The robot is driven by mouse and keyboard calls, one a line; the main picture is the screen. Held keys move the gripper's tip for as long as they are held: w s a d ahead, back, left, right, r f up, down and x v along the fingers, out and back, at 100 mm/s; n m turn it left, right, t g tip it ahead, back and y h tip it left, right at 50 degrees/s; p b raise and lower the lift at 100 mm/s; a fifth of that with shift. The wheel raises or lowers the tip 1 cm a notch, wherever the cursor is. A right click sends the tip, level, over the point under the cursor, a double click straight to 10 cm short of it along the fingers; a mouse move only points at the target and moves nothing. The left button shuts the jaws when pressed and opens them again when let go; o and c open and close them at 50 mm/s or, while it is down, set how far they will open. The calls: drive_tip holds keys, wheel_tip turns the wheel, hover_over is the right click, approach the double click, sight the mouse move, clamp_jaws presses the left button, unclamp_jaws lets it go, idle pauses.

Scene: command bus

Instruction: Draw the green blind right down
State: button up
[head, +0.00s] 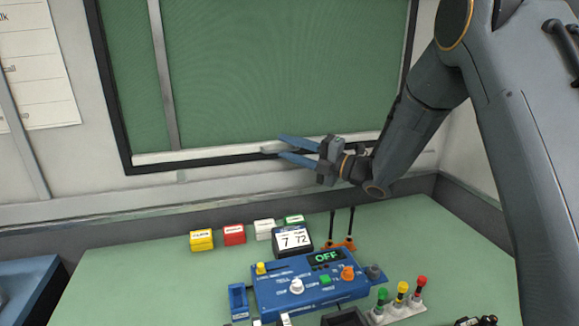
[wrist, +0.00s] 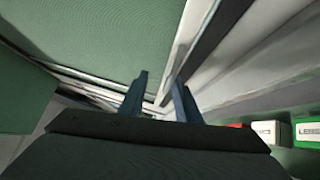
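The green blind (head: 270,75) covers the window in the head view down to a pale bottom bar (head: 205,152). This bar lies close along the dark lower edge of the window frame. In the wrist view the green cloth (wrist: 100,35) fills the upper left. My gripper (head: 281,146) is at the bar, right of its middle. Its two blue fingers stand apart, one above the other, pointing left in the head view. In the wrist view my gripper (wrist: 160,92) shows a gap between the fingers, with pale edges behind it. Contact with the bar cannot be told.
A green-topped desk (head: 130,275) stands below the window. It carries a blue control box (head: 310,285), a small display (head: 293,239), several coloured blocks (head: 233,235) and a stand of coloured knobs (head: 402,300). A blue box (head: 30,290) is at lower left.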

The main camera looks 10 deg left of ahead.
drive_tip(key=shift+r, duration=1.5)
drive_tip(key=b+v, duration=0.1)
drive_tip(key=v, duration=0.8)
drive_tip(key=shift+f, duration=0.1)
drive_tip(key=shift+b, duration=0.5)
